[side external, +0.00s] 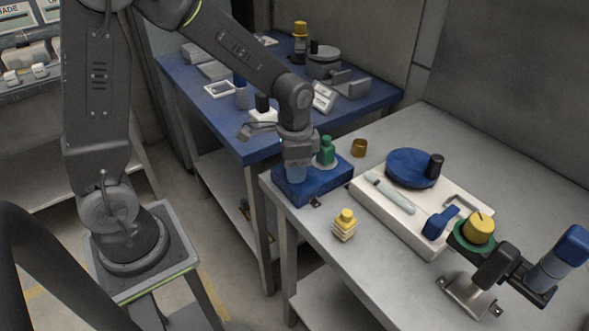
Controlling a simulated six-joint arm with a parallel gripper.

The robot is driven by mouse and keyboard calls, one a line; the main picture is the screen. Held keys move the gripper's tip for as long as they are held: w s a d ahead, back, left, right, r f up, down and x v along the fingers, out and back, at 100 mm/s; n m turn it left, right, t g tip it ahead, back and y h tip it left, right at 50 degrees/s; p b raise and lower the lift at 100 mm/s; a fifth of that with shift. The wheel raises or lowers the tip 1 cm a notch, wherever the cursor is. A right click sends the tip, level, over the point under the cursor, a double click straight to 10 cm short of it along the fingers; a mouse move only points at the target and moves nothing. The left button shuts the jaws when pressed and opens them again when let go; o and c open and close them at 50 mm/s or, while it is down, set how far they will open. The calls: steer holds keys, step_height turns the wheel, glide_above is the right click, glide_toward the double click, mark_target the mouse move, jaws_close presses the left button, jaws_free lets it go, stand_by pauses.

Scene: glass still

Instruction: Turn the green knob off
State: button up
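A small green upright piece (325,151) with a wider pale base stands at the back of a blue block (337,178), near the left end of the grey bench; it may be the green knob. My gripper (296,172) points down over the left part of the same block, just left of the green piece. A bluish cylindrical shape shows at its tip, and I cannot tell if the gripper holds it. The fingers are too small and dark to read. A yellow knob-like cap (479,227) on a green ring (463,243) sits further right.
A white tray (403,225) carries a blue disc (412,167) and a pale tool. A stacked yellow piece (344,224) and a brown cup (359,148) stand on the grey bench (335,265). A blue table (375,105) with several items is behind. A black clamp (497,266) is at front right.

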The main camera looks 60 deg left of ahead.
steer(key=c, duration=0.6)
steer(key=n, duration=0.5)
